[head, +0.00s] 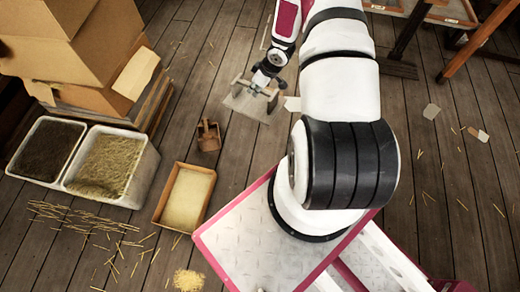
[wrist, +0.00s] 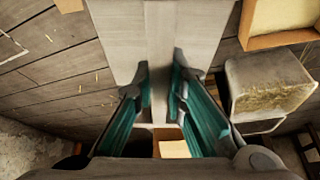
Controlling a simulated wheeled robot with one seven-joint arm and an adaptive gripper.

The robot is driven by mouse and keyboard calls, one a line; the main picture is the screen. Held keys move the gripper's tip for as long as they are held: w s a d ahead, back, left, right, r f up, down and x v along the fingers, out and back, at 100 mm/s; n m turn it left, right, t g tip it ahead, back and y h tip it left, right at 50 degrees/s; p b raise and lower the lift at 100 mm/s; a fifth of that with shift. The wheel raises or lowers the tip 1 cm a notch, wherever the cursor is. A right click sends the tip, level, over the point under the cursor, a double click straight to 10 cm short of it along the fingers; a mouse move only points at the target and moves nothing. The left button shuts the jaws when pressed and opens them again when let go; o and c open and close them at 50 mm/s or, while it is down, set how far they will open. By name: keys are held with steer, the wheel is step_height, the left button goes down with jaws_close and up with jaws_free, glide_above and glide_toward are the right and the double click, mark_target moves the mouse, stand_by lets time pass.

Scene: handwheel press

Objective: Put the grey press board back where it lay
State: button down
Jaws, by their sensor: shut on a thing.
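The grey press board (head: 247,104) is a flat pale-grey panel with a raised rib along its middle. In the head view it is above the plank floor, partly hidden by my gripper (head: 258,86). In the wrist view the board (wrist: 115,35) fills the top centre. The fingers of my gripper (wrist: 161,78) are shut on its rib, one on each side. The board's height above the floor is hard to tell. A thin pale outline (head: 265,45) shows on the floor just beyond my gripper, partly hidden by my arm.
White tubs (head: 148,168) and stacked cardboard boxes (head: 85,60) stand further left. Wooden table legs (head: 478,42) are at upper right. The floor around the board looks mostly clear.

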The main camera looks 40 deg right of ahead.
steer(key=s+d+f+n+b, duration=0.1)
steer(key=s+f, duration=0.5)
steer(key=f, duration=0.4)
steer(key=s+d+f+n+y+b, duration=0.1)
steer(key=s+f+n+b, duration=0.1)
steer(key=s+f, duration=0.6)
steer(key=s+f+n+b, duration=0.1)
steer(key=s+f, duration=0.4)
steer(key=f, duration=0.6)
steer(key=shift+g, duration=0.4)
steer(key=w+a+f+b, duration=0.1)
steer(key=w+b, duration=0.1)
steer(key=w, duration=0.3)
steer(key=w+a+f+b, duration=0.1)
steer(key=w+f+b, duration=0.1)
steer(key=w, duration=0.3)
steer(key=w+a+f+b, duration=0.1)
steer(key=w+b, duration=0.2)
steer(key=w, duration=0.2)
steer(key=shift+f+b, duration=0.3)
steer(key=shift+f, duration=0.2)
steer(key=shift+f+b, duration=0.2)
steer(key=shift+b, duration=0.15)
steer(key=c, duration=1.6)
jaws_free()
steer(key=shift+c, duration=0.2)
steer(key=shift+r, duration=0.2)
